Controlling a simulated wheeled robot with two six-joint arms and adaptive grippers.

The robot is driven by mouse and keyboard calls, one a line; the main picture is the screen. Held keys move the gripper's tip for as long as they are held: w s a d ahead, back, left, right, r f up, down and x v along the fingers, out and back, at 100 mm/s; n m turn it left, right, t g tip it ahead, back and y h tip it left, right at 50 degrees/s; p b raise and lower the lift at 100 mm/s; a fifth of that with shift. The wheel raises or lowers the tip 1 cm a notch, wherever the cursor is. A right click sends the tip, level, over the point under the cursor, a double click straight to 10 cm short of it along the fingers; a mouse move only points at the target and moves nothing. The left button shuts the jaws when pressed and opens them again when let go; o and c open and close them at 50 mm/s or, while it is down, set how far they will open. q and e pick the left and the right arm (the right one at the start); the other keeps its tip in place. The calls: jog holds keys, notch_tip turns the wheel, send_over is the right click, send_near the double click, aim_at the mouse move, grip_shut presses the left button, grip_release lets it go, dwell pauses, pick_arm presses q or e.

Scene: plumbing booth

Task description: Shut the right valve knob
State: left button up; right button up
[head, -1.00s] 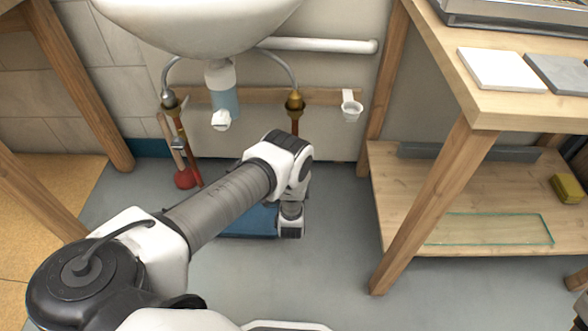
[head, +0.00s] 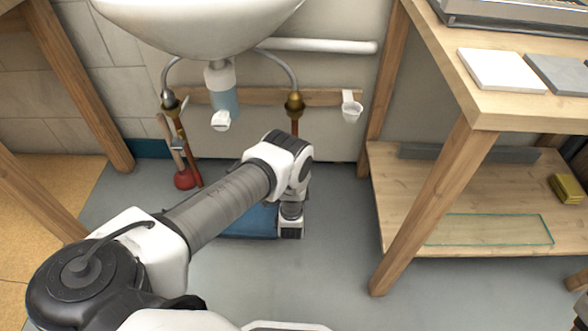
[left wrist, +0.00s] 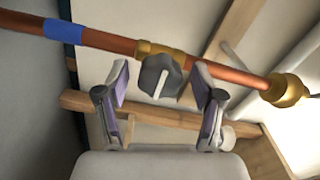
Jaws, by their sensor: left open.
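In the left wrist view, a dark grey valve knob (left wrist: 160,78) with a pale raised bar sits on a brass valve body (left wrist: 158,50) on a copper pipe (left wrist: 110,41). My left gripper (left wrist: 161,86) is open, with one finger on each side of the knob; whether either finger touches it I cannot tell. In the head view, my left arm reaches under the sink towards the right copper pipe (head: 294,127), below its brass fitting (head: 294,104). The knob and gripper fingers are hidden there behind my wrist.
The sink (head: 200,25) and its drain trap (head: 222,90) hang above. The left pipe (head: 187,150) stands near a red plunger (head: 185,179). A blue mat (head: 250,222) lies below my arm. A wooden workbench (head: 450,170) stands at the right, with open floor before it.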

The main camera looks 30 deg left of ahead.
pick_arm(q)
jog(key=v, duration=1.2)
